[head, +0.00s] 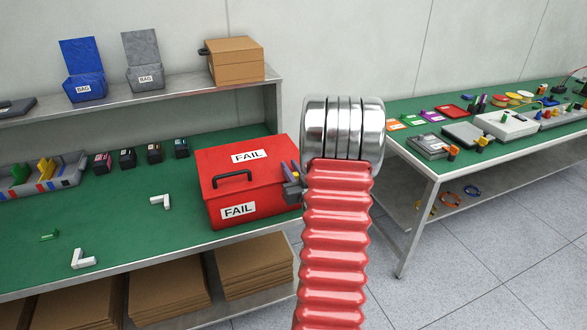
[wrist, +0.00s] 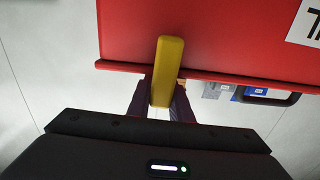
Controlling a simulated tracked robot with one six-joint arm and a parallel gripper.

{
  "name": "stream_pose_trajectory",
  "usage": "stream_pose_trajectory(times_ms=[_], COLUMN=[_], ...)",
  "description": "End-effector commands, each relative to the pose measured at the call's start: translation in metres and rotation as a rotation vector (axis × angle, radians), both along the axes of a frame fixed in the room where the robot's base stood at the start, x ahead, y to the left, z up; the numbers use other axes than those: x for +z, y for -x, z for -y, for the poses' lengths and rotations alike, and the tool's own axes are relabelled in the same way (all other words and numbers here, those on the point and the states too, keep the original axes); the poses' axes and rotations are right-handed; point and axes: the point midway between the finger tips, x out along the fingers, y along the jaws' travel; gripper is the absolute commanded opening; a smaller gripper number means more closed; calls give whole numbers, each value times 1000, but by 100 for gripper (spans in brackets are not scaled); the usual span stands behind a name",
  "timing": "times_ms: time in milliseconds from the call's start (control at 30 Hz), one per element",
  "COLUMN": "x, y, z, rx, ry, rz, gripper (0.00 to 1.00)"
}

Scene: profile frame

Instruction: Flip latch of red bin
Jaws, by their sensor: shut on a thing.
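The red bin (head: 243,180) stands on the green table with its lid shut, a black handle (head: 233,179) on its front and FAIL labels. In the wrist view its red side (wrist: 200,30) fills the top, and a yellow latch (wrist: 167,68) crosses the red rim. My gripper (wrist: 161,100) is shut on the latch, a dark finger on each side of it. In the head view my gripper (head: 292,185) is at the bin's right side; my arm partly blocks the view, and the latch is hard to make out there.
Several small cartridges (head: 127,158) and white angle pieces (head: 160,202) lie left of the bin. A shelf with a blue bin (head: 83,75), a grey bin (head: 143,65) and a cardboard box (head: 234,60) is behind. A second table (head: 430,187) stands right, past a floor gap.

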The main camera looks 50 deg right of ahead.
Motion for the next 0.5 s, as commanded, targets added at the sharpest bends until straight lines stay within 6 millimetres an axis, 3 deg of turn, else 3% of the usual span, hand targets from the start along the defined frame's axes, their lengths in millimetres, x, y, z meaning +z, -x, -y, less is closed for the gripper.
stream_pose_trajectory(times_ms=[433, 467, 500], x=[-1, -1, -1], y=[-1, -1, -1], z=[-3, -3, -3], rx=[0, 0, 0], ry=[41, 41, 41], rz=[-28, -28, -28], gripper=[0, 21, 24])
